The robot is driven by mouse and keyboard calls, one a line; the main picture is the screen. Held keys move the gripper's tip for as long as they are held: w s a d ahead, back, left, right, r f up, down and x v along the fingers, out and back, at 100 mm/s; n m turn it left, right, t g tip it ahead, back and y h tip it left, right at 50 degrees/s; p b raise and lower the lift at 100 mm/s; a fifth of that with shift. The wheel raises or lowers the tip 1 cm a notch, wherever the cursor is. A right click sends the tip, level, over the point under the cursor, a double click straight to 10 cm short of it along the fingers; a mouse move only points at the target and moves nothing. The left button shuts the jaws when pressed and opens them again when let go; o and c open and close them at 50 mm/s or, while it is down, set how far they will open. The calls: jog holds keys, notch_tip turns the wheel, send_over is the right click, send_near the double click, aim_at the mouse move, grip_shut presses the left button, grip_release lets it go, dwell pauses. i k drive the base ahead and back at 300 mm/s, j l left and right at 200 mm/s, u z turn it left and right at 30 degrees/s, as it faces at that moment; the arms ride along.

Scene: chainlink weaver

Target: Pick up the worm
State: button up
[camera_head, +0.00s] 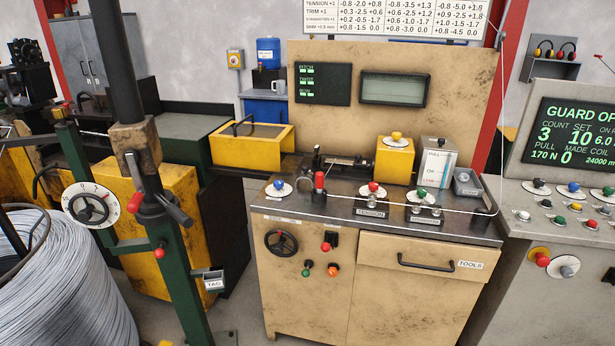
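No part is plainly marked as the worm. A dark, ridged, screw-like part (345,160) lies at the back of the tan workbench (300,208), against the left side of a yellow block (394,160) with a yellow knob on top. It may be the worm or hold it; it is too small to tell whether it is loose or mounted. My gripper is not in view.
A red-handled lever (319,182) stands in front of the ridged part. A wire crosses the bench past the red and green knobs. A green post (188,270) with a dial (91,205) and a wire coil (60,290) stand left; a console (560,150) stands right.

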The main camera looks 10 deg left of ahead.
aim_at(305, 173)
jog(key=i+j, duration=2.15)
